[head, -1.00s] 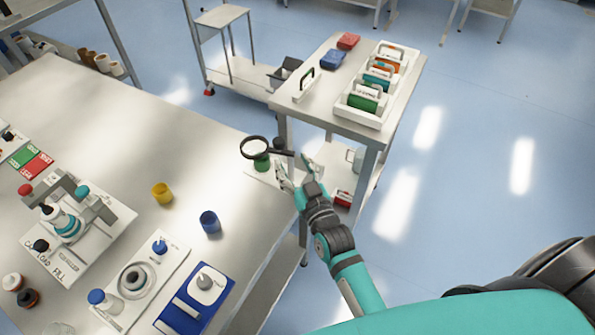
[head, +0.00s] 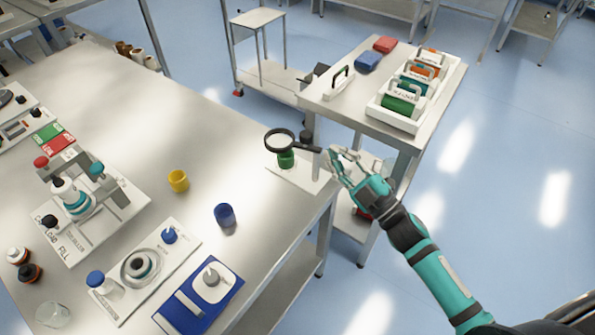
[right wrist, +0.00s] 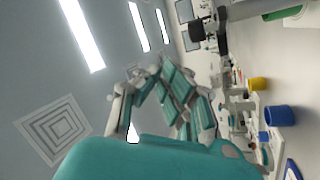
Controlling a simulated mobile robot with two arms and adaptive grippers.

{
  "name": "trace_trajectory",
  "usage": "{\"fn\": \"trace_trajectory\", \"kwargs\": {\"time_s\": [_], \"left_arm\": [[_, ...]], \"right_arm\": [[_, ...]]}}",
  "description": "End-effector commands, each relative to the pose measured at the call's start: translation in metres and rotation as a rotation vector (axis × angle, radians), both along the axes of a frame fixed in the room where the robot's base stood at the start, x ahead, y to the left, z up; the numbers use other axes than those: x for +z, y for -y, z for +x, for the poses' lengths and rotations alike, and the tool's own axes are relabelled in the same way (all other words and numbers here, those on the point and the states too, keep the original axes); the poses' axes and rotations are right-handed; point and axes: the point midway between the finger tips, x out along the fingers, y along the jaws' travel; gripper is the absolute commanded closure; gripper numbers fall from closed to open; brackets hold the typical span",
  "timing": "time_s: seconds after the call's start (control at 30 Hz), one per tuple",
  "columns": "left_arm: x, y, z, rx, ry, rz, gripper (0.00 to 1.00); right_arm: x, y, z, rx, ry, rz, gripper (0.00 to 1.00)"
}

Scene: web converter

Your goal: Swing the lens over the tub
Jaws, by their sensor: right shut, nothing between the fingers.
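The lens (head: 280,140) is a round black-rimmed magnifier on a dark arm near the table's right corner. In the head view its ring overlaps the upper part of a green tub (head: 286,159), which stands on a pale plate (head: 310,180). My right gripper (head: 336,158) is shut and empty, just right of the end of the lens arm. I cannot tell whether it touches the arm. The green tub shows partly at the top of the right wrist view (right wrist: 286,13). My left gripper is not in view.
A yellow cup (head: 178,181) and a blue cup (head: 225,215) stand left of the tub. A fill fixture (head: 80,200) and other stations fill the table's left and front. A side table with a white rack (head: 455,80) stands at the right. The table behind the cups is clear.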

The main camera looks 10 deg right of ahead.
Motion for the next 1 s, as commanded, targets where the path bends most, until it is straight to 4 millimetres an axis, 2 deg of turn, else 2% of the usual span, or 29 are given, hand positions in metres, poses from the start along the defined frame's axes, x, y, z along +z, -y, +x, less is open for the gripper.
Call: {"fn": "trace_trajectory", "kwargs": {"time_s": [0.03,0.1,0.2,0.3,0.43,0.57,0.9,1.0], "left_arm": [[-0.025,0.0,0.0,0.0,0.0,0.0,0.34],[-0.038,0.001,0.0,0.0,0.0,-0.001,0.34],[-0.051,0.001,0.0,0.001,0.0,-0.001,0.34],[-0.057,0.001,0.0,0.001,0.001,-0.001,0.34],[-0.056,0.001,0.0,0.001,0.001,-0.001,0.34],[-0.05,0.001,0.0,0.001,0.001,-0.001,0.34],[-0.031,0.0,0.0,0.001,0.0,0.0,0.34],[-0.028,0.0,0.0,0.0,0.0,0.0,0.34]], "right_arm": [[-0.018,0.001,-0.002,0.071,0.066,-0.15,1.0],[-0.027,0.001,-0.008,0.163,0.133,-0.321,1.0],[-0.042,0.005,-0.016,0.27,0.19,-0.516,1.0],[-0.053,0.01,-0.021,0.338,0.213,-0.638,1.0],[-0.056,0.01,-0.022,0.371,0.222,-0.694,1.0],[-0.053,-0.002,-0.014,0.37,0.223,-0.692,1.0],[-0.051,-0.062,0.026,0.367,0.222,-0.689,1.0],[-0.052,-0.074,0.038,0.366,0.222,-0.69,1.0]]}}
